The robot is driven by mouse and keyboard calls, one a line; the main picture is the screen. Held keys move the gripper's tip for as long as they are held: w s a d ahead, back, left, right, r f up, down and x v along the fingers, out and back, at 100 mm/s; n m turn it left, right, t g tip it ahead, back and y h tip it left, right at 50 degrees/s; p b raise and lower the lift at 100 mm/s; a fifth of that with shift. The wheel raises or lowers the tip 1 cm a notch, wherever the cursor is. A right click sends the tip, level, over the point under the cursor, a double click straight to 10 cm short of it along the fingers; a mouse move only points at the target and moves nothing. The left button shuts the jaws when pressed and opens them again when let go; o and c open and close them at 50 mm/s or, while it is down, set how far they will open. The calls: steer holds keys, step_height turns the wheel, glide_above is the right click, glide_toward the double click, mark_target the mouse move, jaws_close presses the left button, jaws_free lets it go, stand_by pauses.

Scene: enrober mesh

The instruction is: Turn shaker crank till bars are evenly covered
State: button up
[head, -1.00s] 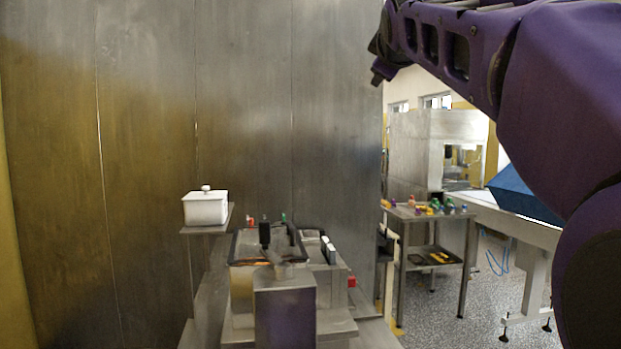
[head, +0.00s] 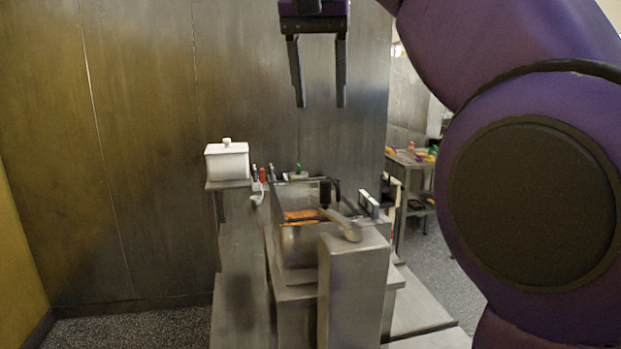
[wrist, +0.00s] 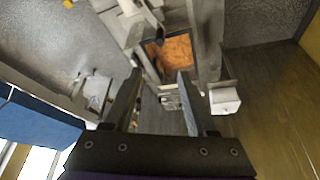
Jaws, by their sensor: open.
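The shaker machine is a steel box (head: 293,252) with a dark-rimmed open top. Orange-brown material (head: 302,216) shows inside; it also shows in the wrist view (wrist: 178,50). I cannot tell single bars or how evenly they are covered. What looks like the crank, a grey arm (head: 342,222), lies across the top of a steel post at the box's front right. A dark upright piece beside it may be its grip. My gripper (head: 320,104) is open and empty, pointing down, high above and behind the box in the head view. Its fingers (wrist: 159,82) show apart in the wrist view.
A white lidded pot (head: 227,162) stands on a small shelf left of the box. Small red, green and white items stand behind the box. A steel wall (head: 150,150) closes the back. A side table (head: 410,162) with colourful items stands at right.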

glide_toward(325, 183)
steer(key=x, duration=1)
steer(key=shift+w+f, duration=0.2)
steer(key=shift+w, duration=0.2)
jaws_close()
stand_by(1.1)
